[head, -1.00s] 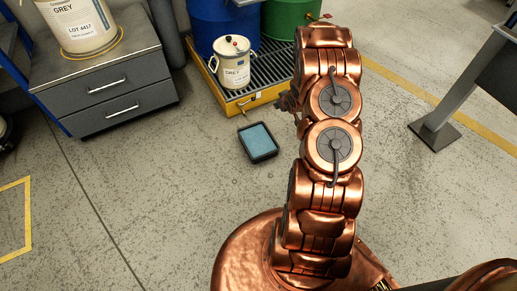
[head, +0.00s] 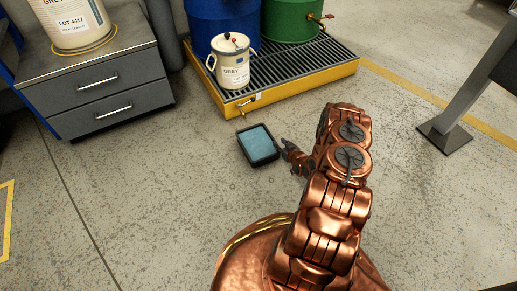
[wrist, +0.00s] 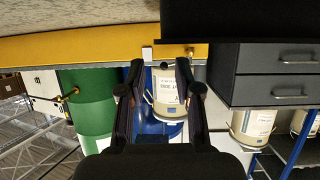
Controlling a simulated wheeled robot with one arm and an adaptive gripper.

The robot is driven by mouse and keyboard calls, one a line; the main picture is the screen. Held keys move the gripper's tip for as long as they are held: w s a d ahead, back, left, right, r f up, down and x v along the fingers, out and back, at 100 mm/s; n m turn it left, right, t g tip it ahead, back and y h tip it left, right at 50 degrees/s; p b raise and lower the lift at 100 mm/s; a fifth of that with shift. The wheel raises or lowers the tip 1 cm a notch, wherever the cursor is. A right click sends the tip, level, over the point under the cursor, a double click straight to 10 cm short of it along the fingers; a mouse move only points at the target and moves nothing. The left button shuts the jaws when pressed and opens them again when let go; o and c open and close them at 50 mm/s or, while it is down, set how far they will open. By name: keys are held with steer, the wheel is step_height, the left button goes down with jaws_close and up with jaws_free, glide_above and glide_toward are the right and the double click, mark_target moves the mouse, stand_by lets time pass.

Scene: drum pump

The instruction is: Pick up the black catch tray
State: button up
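The black catch tray (head: 272,157) lies flat on the floor in the head view, with a light blue surface inside its dark rim. My gripper (head: 285,146) is low, just right of the tray's right edge; whether they touch I cannot tell. In the wrist view, which is upside down, the two fingers (wrist: 160,68) are apart with nothing held between them. A large black shape at the top right of that view looks like the tray's side (wrist: 240,20), close to the camera.
Behind the tray stands a yellow spill pallet (head: 300,88) with a blue drum (head: 215,15), a green drum (head: 290,20) and a cream GREY pail (head: 232,65). A short tap (head: 243,112) projects from its front. A grey drawer cabinet (head: 110,90) stands left. Floor left of the tray is clear.

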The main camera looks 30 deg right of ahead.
mark_target(258, 145)
steer(key=shift+b+x, duration=0.35)
steer(key=shift+x, duration=0.8)
steer(key=b+x, duration=0.1)
steer(key=x, duration=0.1)
steer(key=b+x, duration=0.1)
steer(key=x, duration=0.1)
steer(key=shift+w+a+f+b, duration=0.15)
steer(key=shift+f+b, duration=0.15)
steer(key=shift+f, duration=0.2)
steer(key=shift+w, duration=0.2)
steer(key=shift+c, duration=0.4)
jaws_close()
